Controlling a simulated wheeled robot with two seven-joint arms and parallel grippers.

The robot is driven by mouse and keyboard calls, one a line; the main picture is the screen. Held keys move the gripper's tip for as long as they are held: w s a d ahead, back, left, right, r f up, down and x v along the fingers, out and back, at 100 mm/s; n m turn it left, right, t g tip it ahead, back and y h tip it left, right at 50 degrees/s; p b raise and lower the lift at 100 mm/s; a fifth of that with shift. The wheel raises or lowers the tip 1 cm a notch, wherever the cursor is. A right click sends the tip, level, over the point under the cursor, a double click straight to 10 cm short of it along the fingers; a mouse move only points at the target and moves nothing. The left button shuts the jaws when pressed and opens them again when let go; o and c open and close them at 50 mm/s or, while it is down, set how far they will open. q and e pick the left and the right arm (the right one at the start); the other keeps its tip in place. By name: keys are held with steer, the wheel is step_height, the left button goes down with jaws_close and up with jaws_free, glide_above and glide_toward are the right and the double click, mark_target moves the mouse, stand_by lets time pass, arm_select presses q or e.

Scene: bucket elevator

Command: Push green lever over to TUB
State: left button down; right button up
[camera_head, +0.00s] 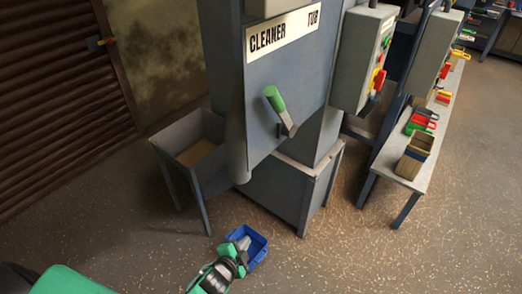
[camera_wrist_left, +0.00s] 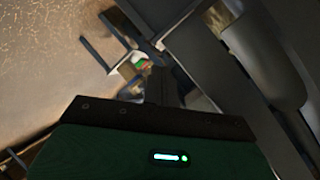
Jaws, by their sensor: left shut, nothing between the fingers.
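The green lever (camera_head: 274,98) is on the front panel of the grey machine, below a white sign reading CLEANER on the left and TUB on the right (camera_head: 314,18). Its green handle points up and left, toward the CLEANER side, and its metal arm runs down right to the pivot. My left gripper (camera_head: 242,243) is low in the head view, in front of the blue tub and well below the lever. It is shut and empty. In the left wrist view the gripper (camera_wrist_left: 157,85) is dark and partly shaded. My right gripper is not in view.
A blue tub (camera_head: 260,244) is on the floor behind my left gripper. A grey hopper (camera_head: 187,127) on legs stands left of the machine. A grey control box (camera_head: 362,58) and a bench (camera_head: 432,150) with coloured items stand right. Floor at lower right is clear.

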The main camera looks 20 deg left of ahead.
arm_select(q)
steer(key=s+r+m+t, duration=0.1)
steer(key=r+m+t, duration=0.1)
steer(key=r, duration=1.2)
steer(key=s+r+m+t+h, duration=0.1)
steer(key=s+r+m+t, duration=0.1)
steer(key=r, duration=1.2)
steer(key=s+d+r+m+t, duration=0.1)
steer(key=r+t, duration=0.3)
steer(key=r, duration=1)
steer(key=shift+s+r+m+t+p, duration=0.35)
steer(key=shift+m+p, duration=0.1)
steer(key=shift+m, duration=0.25)
steer(key=p, duration=0.2)
glide_toward(267, 96)
steer(key=x, duration=0.5)
steer(key=shift+w+r, duration=0.2)
steer(key=shift+w, duration=0.1)
steer(key=shift+w+p, duration=0.3)
steer(key=shift+w, duration=0.35)
